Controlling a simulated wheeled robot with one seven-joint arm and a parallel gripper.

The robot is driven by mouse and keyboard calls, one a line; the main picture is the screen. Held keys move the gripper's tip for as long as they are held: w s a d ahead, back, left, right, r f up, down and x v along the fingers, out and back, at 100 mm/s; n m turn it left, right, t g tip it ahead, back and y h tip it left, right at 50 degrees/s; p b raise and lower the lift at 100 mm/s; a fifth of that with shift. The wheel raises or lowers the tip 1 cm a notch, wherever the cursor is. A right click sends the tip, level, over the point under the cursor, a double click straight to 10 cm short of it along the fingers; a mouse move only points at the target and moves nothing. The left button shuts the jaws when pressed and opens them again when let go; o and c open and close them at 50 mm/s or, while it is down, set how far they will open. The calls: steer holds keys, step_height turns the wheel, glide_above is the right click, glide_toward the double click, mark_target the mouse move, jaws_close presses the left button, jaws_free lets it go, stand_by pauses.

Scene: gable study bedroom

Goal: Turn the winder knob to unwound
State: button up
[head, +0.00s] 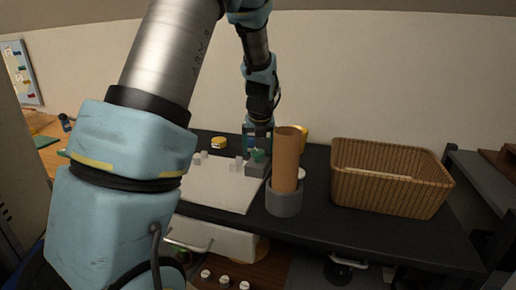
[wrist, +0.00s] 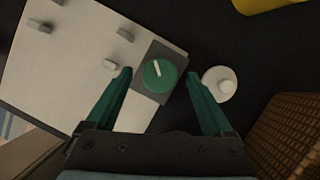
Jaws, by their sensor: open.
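The winder knob (wrist: 159,75) is a round green dial with a white pointer line, on a dark grey square block on a pale board (wrist: 60,85). In the wrist view the line runs slightly tilted, from the knob's middle toward its upper edge. My gripper (wrist: 158,74) is open, with one green finger on each side of the knob in the picture. I cannot tell whether the fingers touch it. In the head view the knob (head: 259,155) shows only in part on its grey block (head: 256,168), below my gripper.
A brown cylinder in a grey round holder (head: 284,203) stands just right of the board. A wicker basket (head: 385,190) is further right on the black table. A white round piece (wrist: 219,83) lies beside the right finger. Several small grey blocks sit on the board.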

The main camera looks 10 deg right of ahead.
steer(key=shift+w+f, duration=0.15)
steer(key=shift+f, duration=0.1)
steer(key=c, duration=1.4)
steer(key=shift+o, duration=0.2)
